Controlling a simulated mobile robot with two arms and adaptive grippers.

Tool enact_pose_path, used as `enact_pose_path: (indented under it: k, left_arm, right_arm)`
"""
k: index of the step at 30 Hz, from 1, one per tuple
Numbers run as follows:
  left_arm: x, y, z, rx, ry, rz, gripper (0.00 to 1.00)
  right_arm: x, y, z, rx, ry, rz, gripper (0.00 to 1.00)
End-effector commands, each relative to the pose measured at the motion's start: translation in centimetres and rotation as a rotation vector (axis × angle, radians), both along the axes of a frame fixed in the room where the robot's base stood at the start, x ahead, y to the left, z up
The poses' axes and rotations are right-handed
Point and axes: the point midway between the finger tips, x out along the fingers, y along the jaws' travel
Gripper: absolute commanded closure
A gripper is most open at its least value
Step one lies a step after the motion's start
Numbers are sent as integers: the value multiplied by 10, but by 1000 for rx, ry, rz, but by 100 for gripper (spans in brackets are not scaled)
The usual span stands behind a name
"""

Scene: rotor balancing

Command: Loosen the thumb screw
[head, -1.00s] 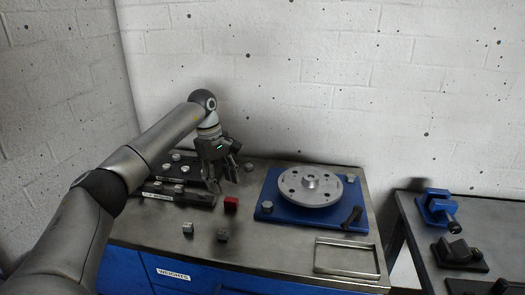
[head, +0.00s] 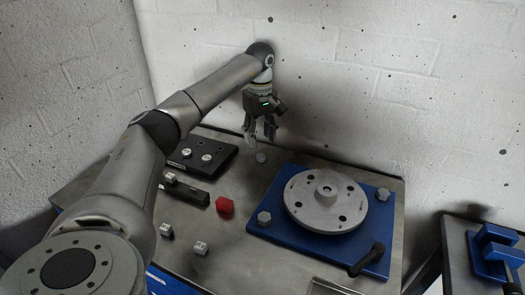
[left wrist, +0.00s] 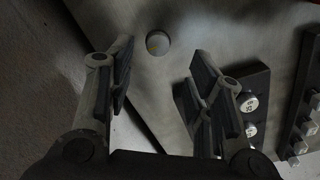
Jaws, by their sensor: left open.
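The grey rotor disc (head: 325,201) with its central hub sits on a blue base plate (head: 280,237). Grey knobs stand on this plate at its front left (head: 264,218) and back right (head: 383,195), and a black lever (head: 368,260) is at its front right. I cannot tell which part is the thumb screw. My left gripper (head: 261,138) is open and empty, pointing down over the back of the bench. A small round grey piece (head: 261,157) lies just below it. In the left wrist view, a round piece (left wrist: 157,42) shows between and beyond the open fingers.
A black tray (head: 225,163) with round weights is left of the gripper. A side table with a blue vise-like tool (head: 492,250) stands at the right. The wall is close behind.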

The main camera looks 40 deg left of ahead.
Motion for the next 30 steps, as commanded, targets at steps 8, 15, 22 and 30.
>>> enact_pose_path:
  k: [8, 15, 22, 30]
  left_arm:
    - [-1, 0, -49, 0, 2, 0, 52]
    - [0, 0, -64, 0, 0, 0, 52]
    - [0, 0, -65, 0, -1, -1, 52]
    - [0, 0, -65, 0, -1, -1, 86]
  right_arm:
    - [10, 1, 5, 1, -16, 1, 60]
    - [18, 1, 6, 3, -29, 2, 60]
    - [17, 1, 6, 3, -27, 2, 60]
    - [12, 0, 6, 1, -19, 3, 60]
